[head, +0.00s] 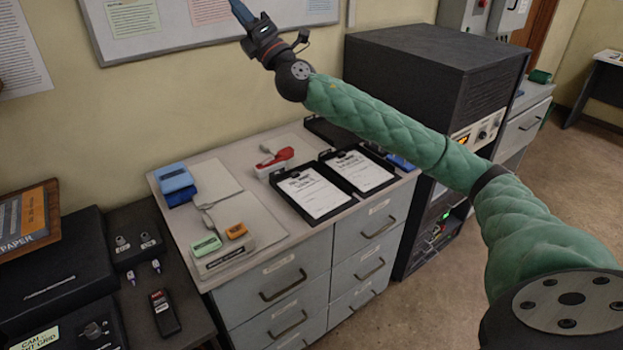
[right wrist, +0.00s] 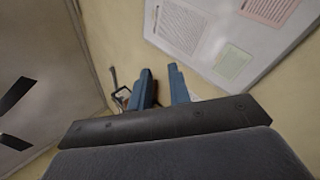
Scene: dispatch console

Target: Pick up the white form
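Two white printed forms lie side by side in black trays on the grey drawer cabinet: the left form (head: 315,191) and the right form (head: 359,171). Both lie flat and uncovered. I cannot tell which one the task means. My right gripper (head: 243,12) is high in front of the wall board, up and to the left of the forms and well apart from them. In the right wrist view, its two blue fingers (right wrist: 160,72) stand apart with nothing clearly held between them. My left gripper is not in view.
The cabinet top (head: 266,226) also holds a blue box (head: 175,183), a red stapler-like item (head: 277,157), a green block (head: 205,245) and an orange block (head: 236,231). A tall black equipment rack (head: 420,75) stands right of the forms. The wall board (head: 240,20) is close to my right gripper.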

